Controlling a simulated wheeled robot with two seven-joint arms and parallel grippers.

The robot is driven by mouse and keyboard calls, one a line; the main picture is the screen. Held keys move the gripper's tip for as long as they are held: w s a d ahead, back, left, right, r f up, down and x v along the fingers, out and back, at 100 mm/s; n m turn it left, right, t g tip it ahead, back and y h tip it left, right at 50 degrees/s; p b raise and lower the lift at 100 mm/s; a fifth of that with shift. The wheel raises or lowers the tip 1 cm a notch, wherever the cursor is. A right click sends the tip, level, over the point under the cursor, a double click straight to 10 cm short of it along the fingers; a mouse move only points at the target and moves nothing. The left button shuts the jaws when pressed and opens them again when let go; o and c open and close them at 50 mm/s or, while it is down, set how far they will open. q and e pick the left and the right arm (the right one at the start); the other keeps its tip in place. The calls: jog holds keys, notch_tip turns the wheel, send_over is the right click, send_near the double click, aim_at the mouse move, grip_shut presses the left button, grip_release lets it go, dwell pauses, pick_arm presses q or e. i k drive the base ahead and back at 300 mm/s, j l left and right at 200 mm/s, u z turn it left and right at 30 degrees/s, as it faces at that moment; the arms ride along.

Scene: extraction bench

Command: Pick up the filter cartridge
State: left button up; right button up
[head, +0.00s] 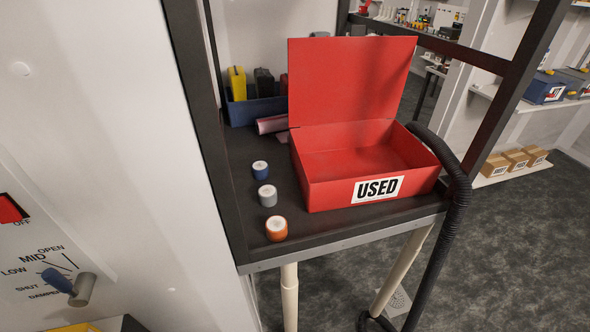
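Three small round cartridge-like pieces with white tops stand in a row on the dark bench top, left of the red box. The far one is blue (260,170), the middle one is grey (267,196) and the near one is orange (276,230). They stand upright and apart from each other. I cannot tell which of them is the filter cartridge. Neither of my grippers is in view.
An open red box (325,195) labelled USED stands on the bench top (245,225), lid up and its visible inside empty. A pink roll (272,124) and blue bin (255,112) lie behind. A dark frame post (205,120) and black hose (455,215) flank the bench.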

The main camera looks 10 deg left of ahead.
aim_at(275, 226)
jog(key=k+l+z, duration=0.15)
jog(key=k+z, duration=0.25)
jog(key=k+l+z, duration=0.2)
jog(key=z, duration=0.25)
jog(key=k+l, duration=0.05)
jog(key=k, duration=0.05)
